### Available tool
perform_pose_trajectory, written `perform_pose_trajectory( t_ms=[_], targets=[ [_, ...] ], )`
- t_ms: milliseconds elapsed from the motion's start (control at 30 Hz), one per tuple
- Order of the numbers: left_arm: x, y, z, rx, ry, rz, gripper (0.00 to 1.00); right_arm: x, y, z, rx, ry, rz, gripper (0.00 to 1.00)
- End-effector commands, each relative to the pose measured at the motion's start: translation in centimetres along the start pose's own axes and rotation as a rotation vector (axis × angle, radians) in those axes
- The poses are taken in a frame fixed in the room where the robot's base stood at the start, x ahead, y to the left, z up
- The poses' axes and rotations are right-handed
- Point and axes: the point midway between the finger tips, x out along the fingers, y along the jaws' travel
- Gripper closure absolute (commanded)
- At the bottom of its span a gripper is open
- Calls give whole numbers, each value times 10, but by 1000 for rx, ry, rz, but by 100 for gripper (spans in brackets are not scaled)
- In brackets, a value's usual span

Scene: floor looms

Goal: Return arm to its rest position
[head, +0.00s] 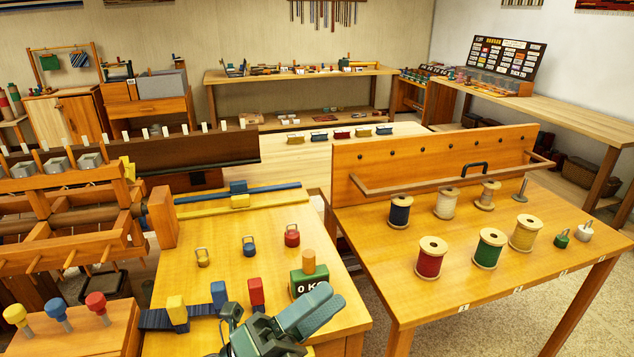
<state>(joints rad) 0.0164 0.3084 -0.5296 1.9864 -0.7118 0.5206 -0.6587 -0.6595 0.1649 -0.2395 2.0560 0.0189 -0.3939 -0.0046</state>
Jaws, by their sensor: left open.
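My left gripper (318,308), dark grey with blue-grey fingers, shows at the bottom of the head view, over the front right part of the near yellow-wood table (212,266). Its fingers point up and to the right, and I see nothing between them. It overlaps the lower part of a green block marked "0 KG" (309,282) in the picture; whether they touch I cannot tell. My right gripper is not in view.
Coloured blocks (256,293) stand close left of the gripper, with small weights (292,236) behind. The right table (395,284) holds thread spools (430,257) and a raised back board (432,160). A wooden loom (75,215) fills the left. A floor gap separates the two tables.

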Motion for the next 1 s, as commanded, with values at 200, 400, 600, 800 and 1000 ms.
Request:
perform_pose_trajectory(
  t_ms=[200,400,600,800,1000],
  targets=[
    [-126,95,31,-856,-749,217,52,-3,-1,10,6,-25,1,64],
    [-234,147,-15,-1358,-1243,302,52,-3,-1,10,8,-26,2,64],
    [-283,161,-53,-1575,-1483,324,52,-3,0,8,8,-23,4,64],
    [-288,162,-58,-1596,-1507,326,52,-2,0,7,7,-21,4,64],
    [-288,162,-58,-1596,-1507,326,52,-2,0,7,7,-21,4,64]
  ],
)
